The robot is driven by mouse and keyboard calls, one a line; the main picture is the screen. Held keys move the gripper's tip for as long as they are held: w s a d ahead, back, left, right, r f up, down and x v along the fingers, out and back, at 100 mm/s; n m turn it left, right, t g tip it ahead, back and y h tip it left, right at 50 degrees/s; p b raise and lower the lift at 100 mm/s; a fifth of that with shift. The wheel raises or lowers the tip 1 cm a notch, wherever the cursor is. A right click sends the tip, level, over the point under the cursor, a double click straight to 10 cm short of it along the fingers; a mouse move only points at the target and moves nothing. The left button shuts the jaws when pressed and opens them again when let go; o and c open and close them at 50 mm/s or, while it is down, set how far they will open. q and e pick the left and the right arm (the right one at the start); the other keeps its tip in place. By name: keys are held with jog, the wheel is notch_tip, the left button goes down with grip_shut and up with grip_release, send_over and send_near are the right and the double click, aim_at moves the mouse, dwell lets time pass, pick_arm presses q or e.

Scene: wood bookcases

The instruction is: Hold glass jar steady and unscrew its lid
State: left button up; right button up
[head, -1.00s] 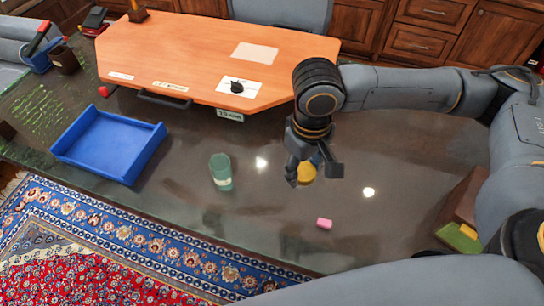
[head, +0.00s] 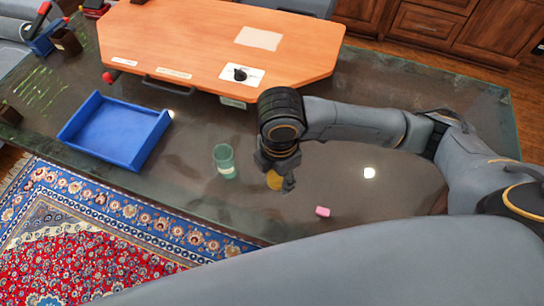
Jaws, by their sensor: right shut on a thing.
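My right gripper (head: 275,181) points down over the table and is shut on a yellow round thing (head: 275,182). This looks like the lid of the glass jar, but the gripper covers much of it and I cannot make out the glass below. A green, see-through glass container (head: 225,160) stands upright to the left of the gripper, apart from it. It shows no lid. My left gripper is out of view.
A blue open tray (head: 116,131) lies at the left of the dark glossy table. A pink block (head: 322,211) lies right of and in front of the gripper. An orange board (head: 200,40) with a black knob (head: 240,74) covers the back. A patterned rug (head: 90,230) lies below the front edge.

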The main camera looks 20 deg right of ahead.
jog(key=n, duration=0.1)
jog(key=a+n, duration=0.1)
jog(key=s+n, duration=0.1)
jog(key=shift+a+f+n+p, duration=0.15)
jog(key=shift+f+n+p, duration=0.1)
jog(key=shift+n+p, duration=0.1)
jog(key=w+d+f, duration=0.1)
jog(key=w+f, duration=0.1)
jog(key=w, duration=0.2)
jog(key=w+d+f+p, duration=0.1)
jog(key=w+f, duration=0.2)
jog(key=w, duration=0.1)
jog(key=w+d+f, duration=0.1)
jog(key=w+f, duration=0.2)
jog(key=w, duration=0.1)
jog(key=shift+w+d+f+p, duration=0.1)
jog(key=shift+w+f+p, duration=0.05)
jog(key=shift+f+p, duration=0.15)
jog(key=shift+w+d+f, duration=0.2)
jog(key=shift+w+f, duration=0.4)
jog(key=shift+f, duration=1.6)
jog(key=shift+f, duration=0.15)
jog(key=o, duration=1.3)
jog(key=shift+c, duration=0.2)
